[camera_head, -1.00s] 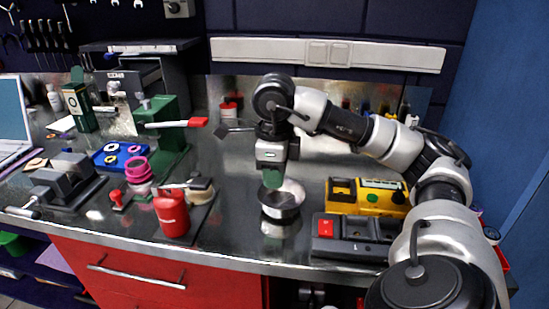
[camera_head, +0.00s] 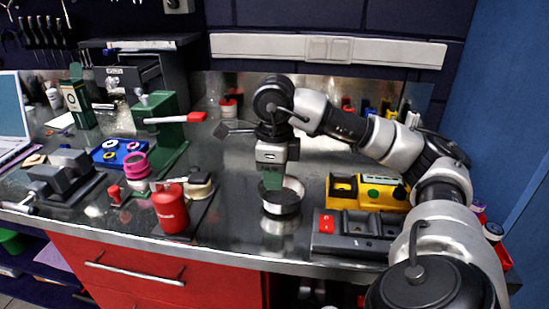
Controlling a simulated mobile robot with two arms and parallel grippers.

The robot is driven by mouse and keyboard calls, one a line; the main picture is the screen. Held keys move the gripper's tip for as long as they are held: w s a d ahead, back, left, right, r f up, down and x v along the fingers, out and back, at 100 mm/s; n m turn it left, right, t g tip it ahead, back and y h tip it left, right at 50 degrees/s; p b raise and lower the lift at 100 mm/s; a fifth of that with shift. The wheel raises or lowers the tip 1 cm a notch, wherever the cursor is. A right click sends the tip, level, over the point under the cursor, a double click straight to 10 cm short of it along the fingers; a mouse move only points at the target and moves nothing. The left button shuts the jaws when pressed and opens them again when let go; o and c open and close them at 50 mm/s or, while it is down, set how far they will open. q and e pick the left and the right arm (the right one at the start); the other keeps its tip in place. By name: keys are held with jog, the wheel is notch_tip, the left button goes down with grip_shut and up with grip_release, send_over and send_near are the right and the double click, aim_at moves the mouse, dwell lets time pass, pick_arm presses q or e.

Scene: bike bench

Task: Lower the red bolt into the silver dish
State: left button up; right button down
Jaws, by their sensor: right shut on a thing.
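The silver dish (camera_head: 283,209) is a small round metal bowl on the bench, right of the middle. My right gripper (camera_head: 272,184) points down with its green fingers at the left and back part of the dish opening, their tips seeming to reach below the rim level. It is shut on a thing. The red bolt does not show at the fingers; the fingers and dish hide what is held. My left gripper is not in view.
A yellow case (camera_head: 378,194) and a dark tray with a red block (camera_head: 326,225) stand right of the dish. A red canister (camera_head: 170,211) stands to the left on a dark mat. Bare metal bench (camera_head: 235,215) lies between canister and dish.

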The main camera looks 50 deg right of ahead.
jog(key=shift+f, duration=0.1)
dwell(0.3)
jog(key=c, duration=0.9)
grip_release()
jog(key=shift+r, duration=0.2)
notch_tip(320, 180, up, 10)
jog(key=p, duration=0.5)
jog(key=shift+r+p, duration=0.2)
jog(key=shift+p, duration=0.2)
